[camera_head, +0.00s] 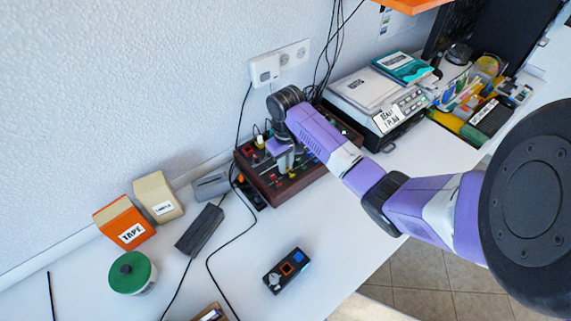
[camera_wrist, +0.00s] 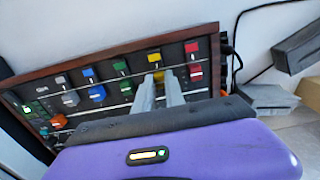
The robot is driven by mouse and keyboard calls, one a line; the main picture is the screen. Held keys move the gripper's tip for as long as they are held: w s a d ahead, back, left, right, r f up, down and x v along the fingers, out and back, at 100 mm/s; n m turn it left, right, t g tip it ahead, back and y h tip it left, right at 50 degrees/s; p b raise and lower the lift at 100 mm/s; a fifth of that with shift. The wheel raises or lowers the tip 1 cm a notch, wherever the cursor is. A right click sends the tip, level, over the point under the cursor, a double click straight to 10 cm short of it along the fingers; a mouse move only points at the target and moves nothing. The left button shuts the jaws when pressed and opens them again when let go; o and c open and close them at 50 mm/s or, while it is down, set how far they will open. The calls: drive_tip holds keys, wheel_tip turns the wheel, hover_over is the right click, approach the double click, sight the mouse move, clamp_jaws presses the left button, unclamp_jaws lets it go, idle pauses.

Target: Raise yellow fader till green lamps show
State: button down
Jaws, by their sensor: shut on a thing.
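The mixer panel, a dark box with a brown wooden frame (camera_head: 272,188), stands on the table against the wall. In the wrist view the panel (camera_wrist: 110,58) shows a row of coloured fader caps under matching squares. The yellow fader (camera_wrist: 159,75) sits below a yellow square (camera_wrist: 154,57), partly hidden by my fingers. My gripper (camera_wrist: 161,84) is shut on the yellow fader, one grey finger on each side. In the head view my gripper (camera_head: 286,160) reaches down over the panel. I cannot make out clearly which lamps are lit.
A red fader (camera_wrist: 196,71) and a green fader (camera_wrist: 127,88) flank the yellow one closely. Left of the panel are a tape box (camera_head: 125,222), a green-lidded jar (camera_head: 132,272) and loose cables. A small black box (camera_head: 286,270) lies in front. A grey machine (camera_head: 375,100) stands right.

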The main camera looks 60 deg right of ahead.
drive_tip(key=shift+w+r, duration=0.1)
idle(0.5)
drive_tip(key=shift+w+d+p, duration=0.2)
drive_tip(key=shift+w+d, duration=0.15)
drive_tip(key=shift+w, duration=0.25)
drive_tip(key=shift+w+d+p, duration=0.2)
drive_tip(key=shift+w+d, duration=0.15)
drive_tip(key=shift+w, duration=0.25)
drive_tip(key=c, duration=1.4)
unclamp_jaws()
wheel_tip(320, 180, up, 8)
drive_tip(key=shift+b, duration=0.35)
drive_tip(key=shift+f, duration=0.2)
